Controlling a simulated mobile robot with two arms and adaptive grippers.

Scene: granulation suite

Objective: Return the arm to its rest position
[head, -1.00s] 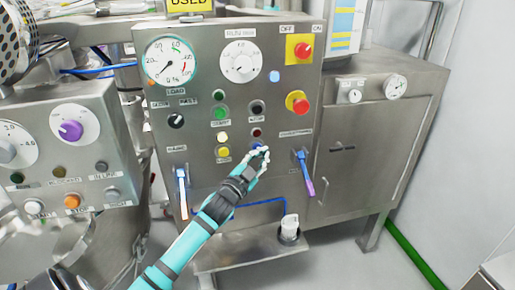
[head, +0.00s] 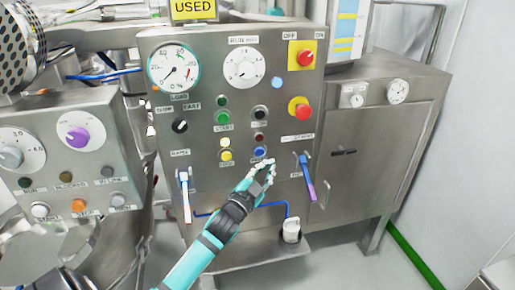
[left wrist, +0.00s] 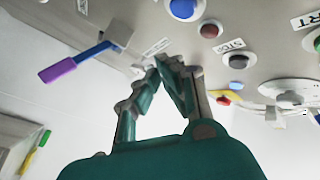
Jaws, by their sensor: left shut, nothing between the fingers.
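My left gripper (head: 268,168) is in front of the steel control panel (head: 205,185), with its arm rising from the bottom of the head view. Its fingers are shut and empty, just below the blue button (head: 263,153). In the left wrist view my shut fingers (left wrist: 162,66) point at the panel, and the blue button (left wrist: 185,8) shows at the top edge, apart from the fingertips. My right gripper is not in view.
A lever with a purple handle (head: 307,178) sticks out right of my gripper, and another lever (head: 185,195) is to the left. A white-capped fitting (head: 291,230) stands below on a ledge. A second panel (head: 75,175) is at the left. Open floor (head: 365,262) shows lower right.

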